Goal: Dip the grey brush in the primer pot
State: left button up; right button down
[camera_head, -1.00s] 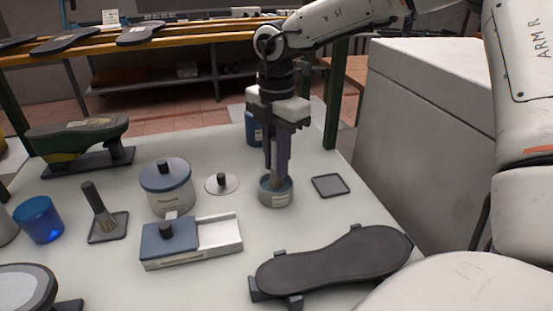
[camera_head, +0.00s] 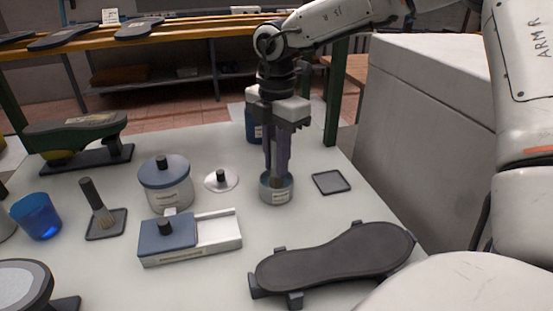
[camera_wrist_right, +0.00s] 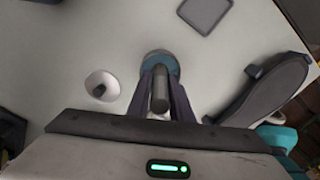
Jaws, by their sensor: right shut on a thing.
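The primer pot (camera_head: 277,193) is a small grey open pot with a blue-green rim and a pale label. It stands on the white table, right of the lidded jar. My right gripper (camera_head: 278,172) points straight down over it, fingertips at about rim height. It is shut on the grey brush, whose round grey handle (camera_wrist_right: 160,90) shows between the fingers in the right wrist view. The brush's lower end is at the pot's mouth; its bristles are mostly hidden by the fingers and pot wall, so depth is unclear. My left gripper is out of view.
A white disc lid (camera_head: 221,180) with a black knob lies left of the pot. An empty dark square tray (camera_head: 331,182) lies right. Another brush (camera_head: 100,209) stands on a tray at left. A dark sole-shaped piece (camera_head: 335,258) lies in front. A blue container (camera_head: 252,127) stands behind.

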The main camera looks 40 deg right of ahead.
jog(key=shift+f+b, duration=0.1)
jog(key=shift+b, duration=0.3)
dwell(1.4)
dwell(0.5)
jog(key=shift+r+p, duration=0.35)
jog(key=shift+r, duration=0.2)
jog(key=shift+r+p, duration=1.45)
jog(key=shift+r, duration=1.6)
